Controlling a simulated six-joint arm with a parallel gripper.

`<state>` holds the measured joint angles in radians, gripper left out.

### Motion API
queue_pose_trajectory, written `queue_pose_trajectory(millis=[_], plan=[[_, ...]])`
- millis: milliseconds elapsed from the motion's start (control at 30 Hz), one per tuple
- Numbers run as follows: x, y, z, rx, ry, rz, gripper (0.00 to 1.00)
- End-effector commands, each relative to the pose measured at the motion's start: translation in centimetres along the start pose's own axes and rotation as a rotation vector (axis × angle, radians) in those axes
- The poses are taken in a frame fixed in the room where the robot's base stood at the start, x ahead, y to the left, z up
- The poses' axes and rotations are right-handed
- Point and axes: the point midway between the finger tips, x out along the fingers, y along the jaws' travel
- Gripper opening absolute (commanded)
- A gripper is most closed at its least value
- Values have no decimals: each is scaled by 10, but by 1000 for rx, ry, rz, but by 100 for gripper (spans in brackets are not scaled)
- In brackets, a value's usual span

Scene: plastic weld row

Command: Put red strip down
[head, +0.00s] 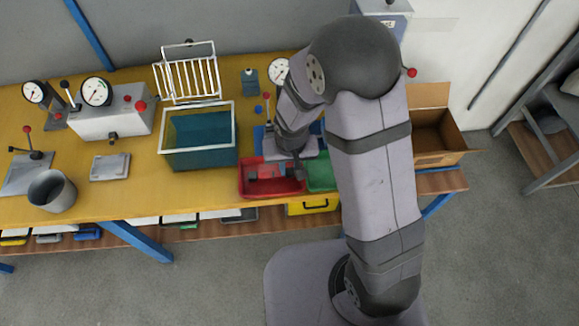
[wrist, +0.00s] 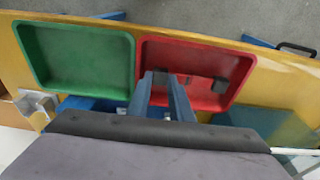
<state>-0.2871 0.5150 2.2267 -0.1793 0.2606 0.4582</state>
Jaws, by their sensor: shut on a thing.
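My gripper (wrist: 168,82) points down over the red tray (wrist: 208,48) in the wrist view, its blue fingers close together. In the head view my gripper (head: 296,168) is at the right side of the same red tray (head: 256,191). I cannot tell whether the strip touches the tray floor.
A green tray (wrist: 78,62) sits beside the red one and looks empty. A teal bin (head: 199,158) stands left of the trays, with a white wire rack (head: 190,75) behind it. A cardboard box (head: 432,140) is at the right. The bench's front edge is close to the trays.

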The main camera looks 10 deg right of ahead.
Motion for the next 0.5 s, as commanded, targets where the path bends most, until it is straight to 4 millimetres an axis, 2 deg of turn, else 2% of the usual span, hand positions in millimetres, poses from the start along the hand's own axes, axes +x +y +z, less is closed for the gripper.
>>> queue_pose_trajectory(millis=[100, 500], plan=[[7, 0, 1, 0, 0, -1, 0], [11, 0, 1, 0, 1, -1, 0]])
